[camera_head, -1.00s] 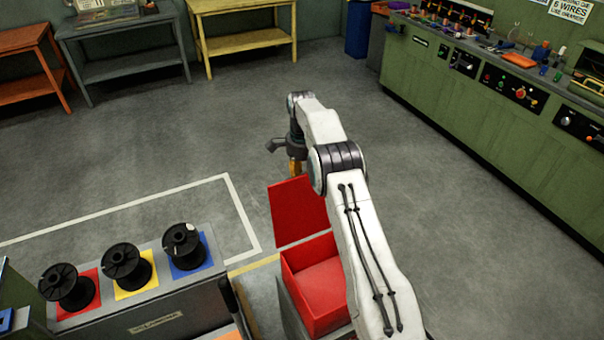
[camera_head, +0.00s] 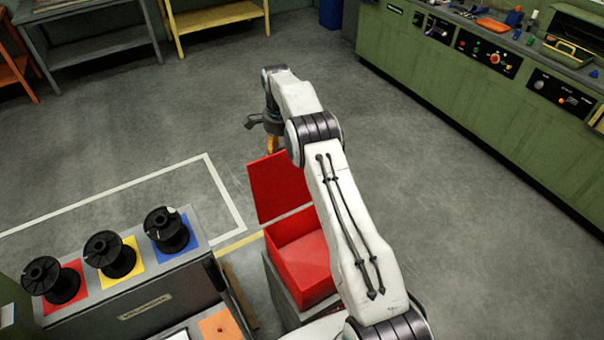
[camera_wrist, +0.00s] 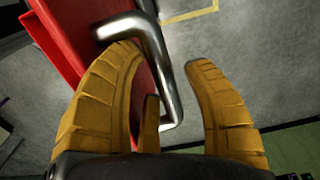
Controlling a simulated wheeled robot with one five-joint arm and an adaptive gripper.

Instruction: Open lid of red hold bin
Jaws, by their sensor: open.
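The red hold bin (camera_head: 300,250) stands low in front of me in the head view, with its inside showing. Its red lid (camera_head: 275,190) is raised and stands tilted up at the bin's far side; it also fills the upper left of the wrist view (camera_wrist: 95,25). A bent metal handle (camera_wrist: 152,45) is on the lid. My gripper (camera_wrist: 163,55) is open, with its orange fingers on either side of the handle. In the head view my gripper (camera_head: 272,145) is mostly hidden behind the lid and my arm. I cannot tell whether a finger touches the handle.
A grey stand with black spools (camera_head: 110,255) on coloured squares is left of the bin. A long green bench (camera_head: 470,75) runs along the right. Tables (camera_head: 215,20) stand at the back. The floor (camera_head: 130,130) between is clear.

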